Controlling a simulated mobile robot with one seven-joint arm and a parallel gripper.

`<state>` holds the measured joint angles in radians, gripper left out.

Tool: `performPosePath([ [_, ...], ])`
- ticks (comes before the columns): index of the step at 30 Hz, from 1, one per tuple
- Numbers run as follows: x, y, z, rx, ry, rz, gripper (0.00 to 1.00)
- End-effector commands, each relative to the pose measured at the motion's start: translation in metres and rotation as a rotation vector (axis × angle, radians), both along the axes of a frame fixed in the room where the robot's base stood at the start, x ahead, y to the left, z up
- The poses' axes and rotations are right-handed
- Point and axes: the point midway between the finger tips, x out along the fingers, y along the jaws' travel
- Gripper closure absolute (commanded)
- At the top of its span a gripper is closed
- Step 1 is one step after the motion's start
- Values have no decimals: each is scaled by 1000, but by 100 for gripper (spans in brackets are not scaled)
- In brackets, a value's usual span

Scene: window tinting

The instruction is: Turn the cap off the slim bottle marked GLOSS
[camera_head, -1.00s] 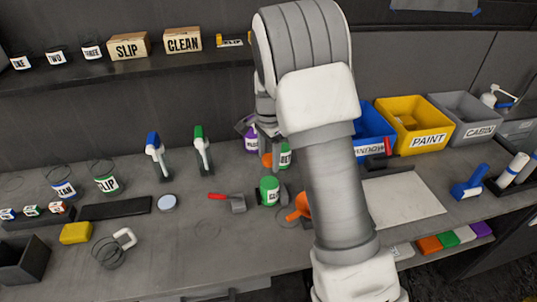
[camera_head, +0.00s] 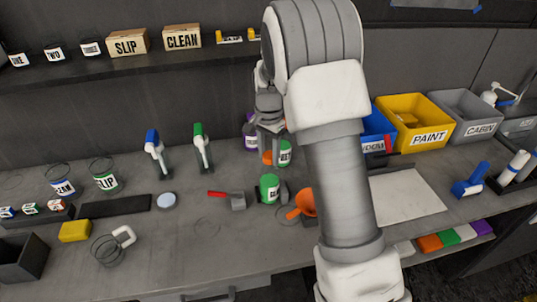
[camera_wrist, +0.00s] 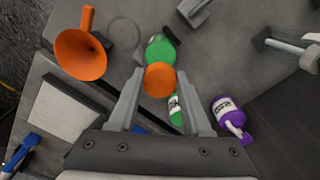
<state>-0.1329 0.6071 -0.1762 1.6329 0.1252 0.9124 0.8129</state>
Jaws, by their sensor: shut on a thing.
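An orange round cap (camera_wrist: 159,80) sits between the fingertips of my gripper (camera_wrist: 159,76), which is shut on it. The cap also shows in the head view (camera_head: 267,157). A slim green bottle with a white label (camera_wrist: 175,108) shows below the cap in the wrist view, partly behind a finger. In the head view the slim green bottle (camera_head: 285,153) is just right of the cap, partly hidden by my arm. Its label is too small to read fully. I cannot tell whether the cap still touches the bottle.
A wider green container (camera_head: 270,188) stands just in front. An orange funnel (camera_head: 304,203) is to its right and a purple bottle (camera_head: 250,135) is behind left. A red-handled scraper (camera_head: 233,199) lies left. The front middle of the bench is mostly clear.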

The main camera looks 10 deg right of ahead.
Motion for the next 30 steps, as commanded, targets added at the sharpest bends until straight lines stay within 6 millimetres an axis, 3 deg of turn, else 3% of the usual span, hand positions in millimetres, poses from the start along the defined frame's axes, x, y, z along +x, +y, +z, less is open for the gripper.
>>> performPosePath([
  [14,-1,1,-1,4,2,622,100],
  [30,0,1,17,1,-1,604,100],
])
